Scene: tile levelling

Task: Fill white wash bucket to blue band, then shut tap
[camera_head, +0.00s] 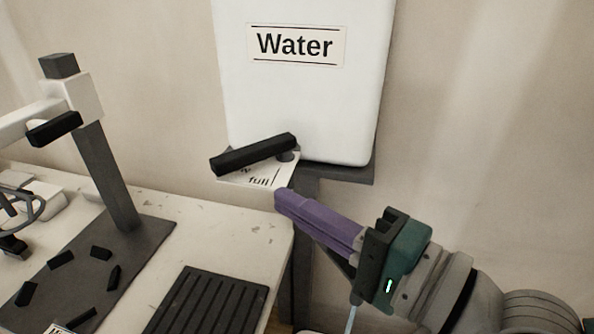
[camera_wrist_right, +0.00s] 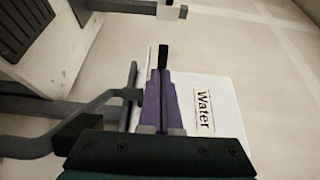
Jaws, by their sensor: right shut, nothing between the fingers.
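The white water tank (camera_head: 300,100), labelled "Water", stands on a dark stand at the back; it also shows in the right wrist view (camera_wrist_right: 225,112). Its black tap lever (camera_head: 253,155) lies slanted over a white card (camera_head: 258,178) on which "full" is readable. My right gripper (camera_head: 281,200) has purple fingers, shut and empty, just below and right of the lever, apart from it. In the wrist view the fingers (camera_wrist_right: 160,78) point towards the black lever (camera_wrist_right: 163,56). A thin pale-blue stream (camera_head: 351,319) shows below the gripper. The wash bucket's level and blue band are not visible.
A pale worktable (camera_head: 220,220) fills the left, with a black ribbed mat (camera_head: 205,303) and a dark plate (camera_head: 120,258) with small black pieces. A dark post (camera_head: 107,175) with a white head rises from the plate. The wall behind is bare.

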